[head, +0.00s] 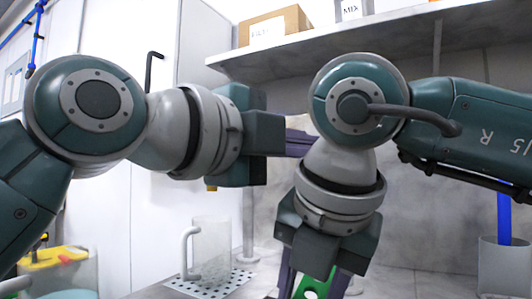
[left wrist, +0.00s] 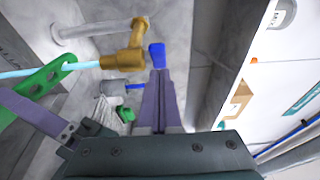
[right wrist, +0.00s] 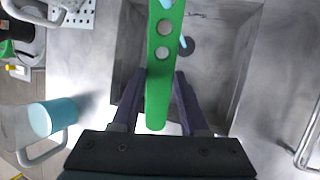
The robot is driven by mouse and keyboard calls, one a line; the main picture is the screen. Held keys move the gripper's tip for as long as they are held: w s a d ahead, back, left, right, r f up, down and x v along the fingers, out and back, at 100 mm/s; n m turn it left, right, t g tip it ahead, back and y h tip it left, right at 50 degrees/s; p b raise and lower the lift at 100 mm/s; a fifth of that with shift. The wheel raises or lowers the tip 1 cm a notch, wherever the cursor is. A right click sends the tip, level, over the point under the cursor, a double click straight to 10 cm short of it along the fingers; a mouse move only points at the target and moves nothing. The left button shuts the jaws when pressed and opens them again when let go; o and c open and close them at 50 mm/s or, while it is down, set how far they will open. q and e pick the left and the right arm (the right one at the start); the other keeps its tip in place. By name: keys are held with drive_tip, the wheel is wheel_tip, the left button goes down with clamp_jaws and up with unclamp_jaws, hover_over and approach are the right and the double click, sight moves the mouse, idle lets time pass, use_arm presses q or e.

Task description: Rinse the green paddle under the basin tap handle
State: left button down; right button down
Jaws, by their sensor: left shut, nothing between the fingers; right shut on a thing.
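The green paddle (right wrist: 160,60), a flat bar with round holes, is held in my right gripper (right wrist: 156,82) over the grey basin (right wrist: 218,75). The paddle also shows low in the head view (head: 312,284) and at the left of the left wrist view (left wrist: 42,80). A pale blue water stream (left wrist: 85,66) runs from the brass tap (left wrist: 125,62) and meets the paddle. My left gripper (left wrist: 160,75) is shut and empty, its tips at the blue tap handle (left wrist: 157,54); whether they touch is unclear. In the head view my right arm hides the tap.
A clear jug (head: 210,248) stands on a perforated mat (head: 235,281). A shelf (head: 350,42) with boxes is above. A grey holder (head: 502,268) with a blue rod stands at right. A teal cup (right wrist: 52,116) and a metal rail (right wrist: 308,140) flank the basin.

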use_arm(q)
drive_tip(key=shift+w, duration=0.75)
drive_tip(key=shift+w+a, duration=0.25)
drive_tip(key=shift+w, duration=0.6)
drive_tip(key=s+a, duration=0.5)
drive_tip(key=a, duration=0.7)
